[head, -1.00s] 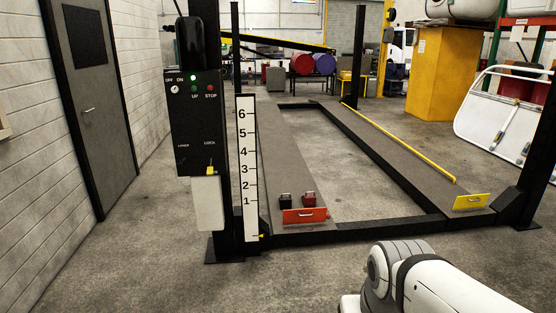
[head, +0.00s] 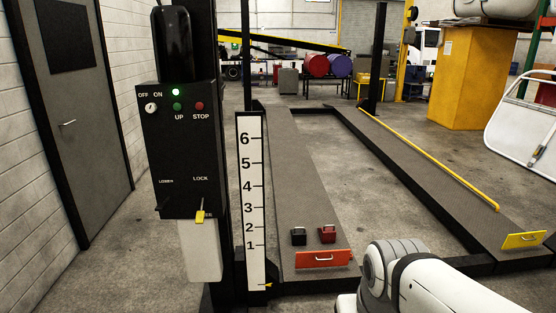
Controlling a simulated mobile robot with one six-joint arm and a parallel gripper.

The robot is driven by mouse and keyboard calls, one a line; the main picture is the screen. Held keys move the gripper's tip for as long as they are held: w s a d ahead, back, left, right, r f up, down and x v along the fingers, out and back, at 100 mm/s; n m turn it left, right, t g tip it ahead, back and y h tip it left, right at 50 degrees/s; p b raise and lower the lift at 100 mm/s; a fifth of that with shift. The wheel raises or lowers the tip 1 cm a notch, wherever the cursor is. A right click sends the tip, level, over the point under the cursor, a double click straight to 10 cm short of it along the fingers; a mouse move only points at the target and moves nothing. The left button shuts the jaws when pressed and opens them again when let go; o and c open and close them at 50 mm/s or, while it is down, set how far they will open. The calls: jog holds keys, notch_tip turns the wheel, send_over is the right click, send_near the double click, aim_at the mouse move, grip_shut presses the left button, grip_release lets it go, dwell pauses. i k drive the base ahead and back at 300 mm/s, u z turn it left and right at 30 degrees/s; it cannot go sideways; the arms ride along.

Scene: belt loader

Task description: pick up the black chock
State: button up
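The black chock (head: 298,236) is a small dark block with a handle on top. It sits on the near end of the left grey runway (head: 290,180), in the head view's lower middle. A red chock (head: 327,233) of similar shape sits just to its right, a small gap apart. An orange-red plate with a handle (head: 323,259) is at the runway's near end, in front of both chocks. My white arm shows at the lower right, but my gripper is out of view.
A black post with a control box (head: 182,150) and a white numbered scale (head: 252,200) stand left of the chocks. A yellow plate (head: 524,240) ends the right runway. Bare floor (head: 385,195) lies between the runways. A grey door (head: 80,100) is at left.

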aim_at(298, 237)
jog(key=z, duration=0.1)
jog(key=i, duration=3.05)
jog(key=z, duration=0.2)
